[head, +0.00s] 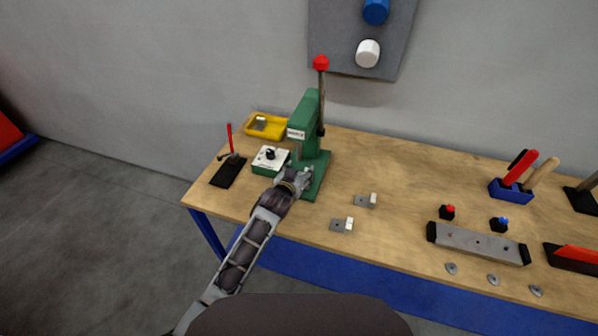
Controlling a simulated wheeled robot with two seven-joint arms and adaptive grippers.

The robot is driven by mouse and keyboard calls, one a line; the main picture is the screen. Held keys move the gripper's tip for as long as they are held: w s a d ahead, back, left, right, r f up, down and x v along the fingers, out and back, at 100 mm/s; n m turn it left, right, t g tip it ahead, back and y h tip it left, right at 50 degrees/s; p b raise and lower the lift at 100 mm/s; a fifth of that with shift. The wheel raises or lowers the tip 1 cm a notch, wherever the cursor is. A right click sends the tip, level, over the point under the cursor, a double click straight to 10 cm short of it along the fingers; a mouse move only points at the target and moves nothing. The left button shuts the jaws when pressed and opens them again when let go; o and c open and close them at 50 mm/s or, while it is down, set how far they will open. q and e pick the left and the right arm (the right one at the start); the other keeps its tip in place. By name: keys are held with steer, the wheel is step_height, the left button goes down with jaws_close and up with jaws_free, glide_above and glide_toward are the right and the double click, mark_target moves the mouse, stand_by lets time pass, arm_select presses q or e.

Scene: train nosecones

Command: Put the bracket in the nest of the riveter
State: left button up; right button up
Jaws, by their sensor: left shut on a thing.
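The green riveter (306,134) stands upright toward the left of the bench, with a tall lever topped by a red knob. My left gripper (306,177) is at the riveter's base, in front of its column. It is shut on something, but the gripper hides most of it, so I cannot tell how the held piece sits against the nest. The nest itself is hidden behind the gripper. Two small grey brackets with pale blocks lie on the bench right of the riveter, one nearer (342,225) and one farther (366,201). My right gripper does not show.
A green-and-white box with a black knob (270,160) stands close left of the riveter. A yellow tray (266,126) is behind it, and a black pad (228,172) farther left. A grey bar fixture (478,243) and washers lie right.

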arm_select(q)
steer(key=shift+f, duration=0.6)
steer(key=o, duration=1)
steer(key=shift+o, duration=0.2)
steer(key=shift+r, duration=0.1)
steer(key=shift+r, duration=0.5)
steer(key=v, duration=1.2)
steer(key=shift+b, duration=0.4)
steer(key=shift+r, duration=0.1)
